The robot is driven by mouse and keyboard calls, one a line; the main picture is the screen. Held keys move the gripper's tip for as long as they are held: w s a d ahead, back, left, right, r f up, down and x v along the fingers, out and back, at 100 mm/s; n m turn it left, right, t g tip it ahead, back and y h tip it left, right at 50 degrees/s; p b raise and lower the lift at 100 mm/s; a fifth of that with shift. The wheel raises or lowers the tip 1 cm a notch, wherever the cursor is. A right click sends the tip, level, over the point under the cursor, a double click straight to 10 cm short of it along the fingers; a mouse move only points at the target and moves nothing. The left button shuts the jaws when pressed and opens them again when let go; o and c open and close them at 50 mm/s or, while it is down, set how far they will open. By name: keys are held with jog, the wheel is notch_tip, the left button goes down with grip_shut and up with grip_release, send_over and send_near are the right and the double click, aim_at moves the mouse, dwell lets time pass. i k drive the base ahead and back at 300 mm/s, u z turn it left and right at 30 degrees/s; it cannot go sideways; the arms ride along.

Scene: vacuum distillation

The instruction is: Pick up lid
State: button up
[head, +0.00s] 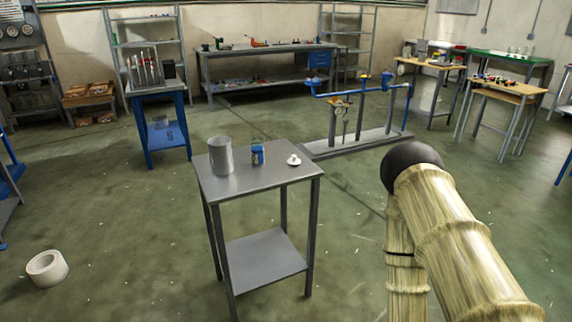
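A small white lid (294,160) with a dark spot on top lies on the right part of a grey metal table (262,178). A blue can (257,154) stands upright to its left. A larger grey cylinder (220,156) stands at the table's left, apart from the can. My arm shows at the right, in front of and to the right of the table. No gripper fingers can be made out, and nothing touches the lid.
A white roll (47,268) lies on the floor at the lower left. A blue stand (158,122), a long workbench (262,62) and a blue pipe rig (355,110) stand behind the table. Green floor around the table is mostly clear.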

aim_at(294, 161)
jog(key=u, duration=0.45)
jog(key=i, duration=1.1)
jog(key=z, duration=0.25)
